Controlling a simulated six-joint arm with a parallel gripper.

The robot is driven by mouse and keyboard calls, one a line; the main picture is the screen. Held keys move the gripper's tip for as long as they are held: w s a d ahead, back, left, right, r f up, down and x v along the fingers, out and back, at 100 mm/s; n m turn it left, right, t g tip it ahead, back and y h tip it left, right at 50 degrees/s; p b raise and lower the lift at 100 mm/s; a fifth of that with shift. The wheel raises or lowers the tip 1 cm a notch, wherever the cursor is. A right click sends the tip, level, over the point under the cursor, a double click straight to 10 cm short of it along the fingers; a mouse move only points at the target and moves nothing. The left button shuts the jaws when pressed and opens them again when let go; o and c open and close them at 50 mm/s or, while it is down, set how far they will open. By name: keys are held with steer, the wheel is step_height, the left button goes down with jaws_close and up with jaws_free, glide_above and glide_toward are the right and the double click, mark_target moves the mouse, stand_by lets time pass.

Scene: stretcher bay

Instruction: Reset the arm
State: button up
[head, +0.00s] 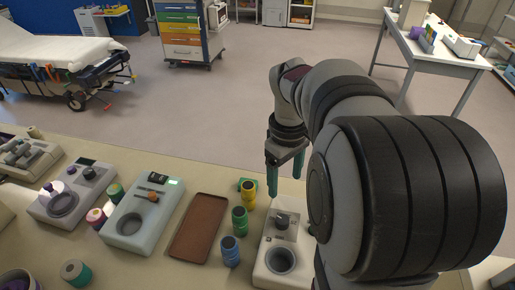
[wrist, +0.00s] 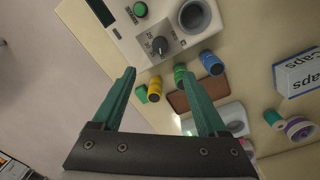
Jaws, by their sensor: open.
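My arm reaches over the bench from the right in the head view. My gripper (head: 285,181) points down near the bench's far edge, with its green fingers apart. In the wrist view my gripper (wrist: 156,74) is open, with nothing between the fingertips. Beyond the tips lie a yellow vial (wrist: 155,89), a green vial (wrist: 180,75) and a blue vial (wrist: 211,62). In the head view the yellow vial (head: 249,194), green vial (head: 240,220) and blue vial (head: 230,251) stand in a row, left of the gripper.
A brown tray (head: 198,228) lies left of the vials. A white device (head: 278,262) with a knob and well stands right of them, partly behind my arm. A pale device (head: 142,215) stands left of the tray. A stretcher (head: 60,55) and drawer cart (head: 185,30) stand beyond open floor.

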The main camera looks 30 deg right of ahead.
steer(key=s+a+f+m+y, duration=0.1)
steer(key=s+a+m, duration=0.2)
steer(key=s+a, duration=0.5)
steer(key=s+a+f+m+y, duration=0.1)
steer(key=s+a+m, duration=0.3)
steer(key=s+a, duration=0.4)
steer(key=a, duration=0.4)
steer(key=shift+s+a+f+m, duration=0.15)
steer(key=shift+s+a+m, duration=0.1)
steer(key=shift+a+m, duration=0.1)
stand_by(1.0)
